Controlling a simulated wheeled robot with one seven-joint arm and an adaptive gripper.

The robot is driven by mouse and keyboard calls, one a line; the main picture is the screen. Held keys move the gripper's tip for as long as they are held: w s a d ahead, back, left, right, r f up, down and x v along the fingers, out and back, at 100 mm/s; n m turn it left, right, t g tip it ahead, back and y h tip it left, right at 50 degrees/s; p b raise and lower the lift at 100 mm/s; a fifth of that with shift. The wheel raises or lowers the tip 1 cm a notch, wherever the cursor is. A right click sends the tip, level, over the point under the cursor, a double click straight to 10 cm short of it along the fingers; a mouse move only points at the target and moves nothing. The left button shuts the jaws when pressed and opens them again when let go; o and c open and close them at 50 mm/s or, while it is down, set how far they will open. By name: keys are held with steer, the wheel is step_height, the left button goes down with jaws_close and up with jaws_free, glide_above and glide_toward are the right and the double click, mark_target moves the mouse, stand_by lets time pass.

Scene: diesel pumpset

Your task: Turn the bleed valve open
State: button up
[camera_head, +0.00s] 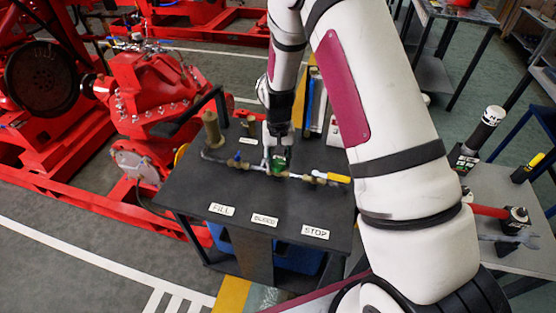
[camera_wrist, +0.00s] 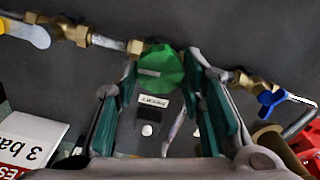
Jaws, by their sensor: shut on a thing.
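The bleed valve is the middle one on the pipe, with a round green handle (camera_head: 279,163) behind the BLEED label (camera_head: 264,219). My gripper (camera_head: 279,151) reaches down from above onto this handle. In the wrist view the green handle (camera_wrist: 160,68) sits between the tips of my gripper (camera_wrist: 163,75), which is shut on it. The valve body under the handle is mostly hidden by the handle and fingers.
On the same dark bench top (camera_head: 190,190), a blue-handled valve (camera_head: 237,157) is on the left and a yellow-handled valve (camera_head: 338,178) on the right. A brass cylinder (camera_head: 212,130) stands at the back left.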

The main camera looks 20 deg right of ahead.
mark_target(278, 163)
steer(key=shift+n+b, duration=0.3)
steer(key=shift+n, duration=1.9)
steer(key=o, duration=1.1)
steer(key=shift+o, duration=0.2)
step_height(278, 163, up, 12)
